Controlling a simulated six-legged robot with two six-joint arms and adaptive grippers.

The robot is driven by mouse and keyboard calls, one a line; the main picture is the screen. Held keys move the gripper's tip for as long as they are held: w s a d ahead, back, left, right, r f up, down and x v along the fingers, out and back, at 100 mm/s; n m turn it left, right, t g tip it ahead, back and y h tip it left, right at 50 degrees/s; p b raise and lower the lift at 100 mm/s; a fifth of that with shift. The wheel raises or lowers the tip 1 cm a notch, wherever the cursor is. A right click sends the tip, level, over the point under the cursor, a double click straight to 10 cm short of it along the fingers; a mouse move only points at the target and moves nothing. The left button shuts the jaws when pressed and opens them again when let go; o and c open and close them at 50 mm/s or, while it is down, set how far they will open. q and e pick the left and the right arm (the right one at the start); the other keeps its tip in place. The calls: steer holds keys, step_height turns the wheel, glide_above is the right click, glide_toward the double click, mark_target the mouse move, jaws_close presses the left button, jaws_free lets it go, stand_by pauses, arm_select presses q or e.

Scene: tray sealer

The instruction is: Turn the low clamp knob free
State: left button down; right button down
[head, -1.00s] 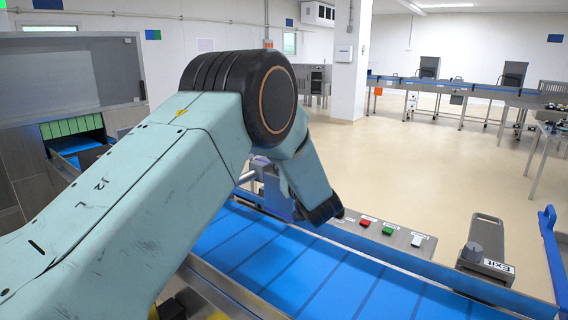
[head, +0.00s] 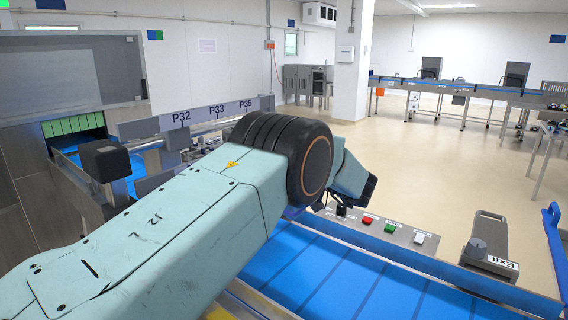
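My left arm reaches in from the lower left across the blue belt, and its dark wrist end shows above the button panel. The gripper fingers are not visible there. My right gripper is out of view. A black block (head: 105,159) sits on a metal bar by a scale plate marked P32, P33, P35 (head: 205,117). I cannot tell which part is the low clamp knob; it may be hidden behind my arm.
The blue belt (head: 345,280) runs along the front, with a metal rail beyond it. The panel (head: 385,228) carries a black switch and red, green and white buttons. A blue handle (head: 552,245) stands at the far right.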

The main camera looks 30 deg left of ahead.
arm_select(q)
steer(key=shift+f, duration=0.15)
steer(key=c, duration=1.2)
jaws_free()
steer(key=v, duration=1.2)
steer(key=shift+w, duration=0.1)
